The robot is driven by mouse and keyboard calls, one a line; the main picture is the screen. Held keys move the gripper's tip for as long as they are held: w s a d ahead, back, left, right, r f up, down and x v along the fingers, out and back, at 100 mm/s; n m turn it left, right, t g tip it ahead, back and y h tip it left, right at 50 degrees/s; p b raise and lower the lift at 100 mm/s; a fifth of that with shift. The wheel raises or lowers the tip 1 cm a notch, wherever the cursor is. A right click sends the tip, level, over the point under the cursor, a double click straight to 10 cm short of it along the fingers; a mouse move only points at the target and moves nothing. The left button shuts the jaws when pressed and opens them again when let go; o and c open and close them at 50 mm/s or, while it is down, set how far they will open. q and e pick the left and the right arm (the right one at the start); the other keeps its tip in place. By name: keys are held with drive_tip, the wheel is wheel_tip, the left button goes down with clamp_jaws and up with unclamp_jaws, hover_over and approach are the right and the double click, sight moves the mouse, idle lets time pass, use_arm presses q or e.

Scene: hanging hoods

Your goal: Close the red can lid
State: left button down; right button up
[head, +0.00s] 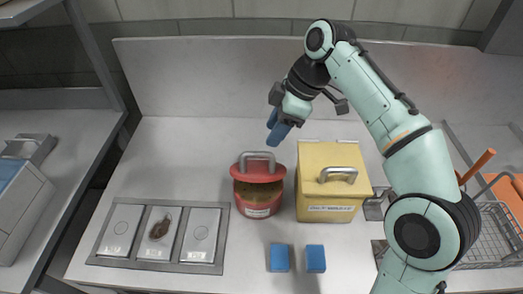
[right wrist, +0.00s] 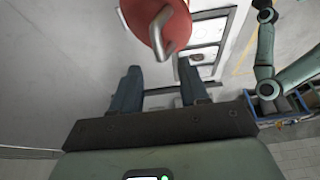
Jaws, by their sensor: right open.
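The red can (head: 257,205) stands on the counter, left of a yellow box. Its red lid (head: 258,170) is raised at the front, with a gap showing brownish contents below it. A grey loop handle (head: 258,156) is on the lid. My right gripper (head: 279,126) has blue fingers and is above and behind the can, apart from the lid. In the right wrist view my open, empty gripper (right wrist: 158,82) faces the red lid (right wrist: 145,15), and the handle (right wrist: 163,38) lies beyond and between the fingertips. My left gripper is not seen.
The yellow box (head: 325,197) with a handled lid stands close to the can's right. Lidded steel trays (head: 159,235) are at front left. Two blue blocks (head: 280,258) (head: 316,258) sit in front. A wire basket (head: 490,230) is at right. The counter behind the can is clear.

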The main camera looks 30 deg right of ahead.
sight(260, 153)
drive_tip(key=b+x, duration=0.1)
drive_tip(key=x, duration=0.5)
drive_tip(key=shift+w+f+b, duration=0.15)
drive_tip(key=shift+f+b, duration=0.05)
drive_tip(key=shift+b, duration=0.1)
drive_tip(key=shift+w+a+f, duration=0.15)
drive_tip(key=shift+a+f, duration=0.05)
drive_tip(key=shift+f, duration=0.35)
clamp_jaws()
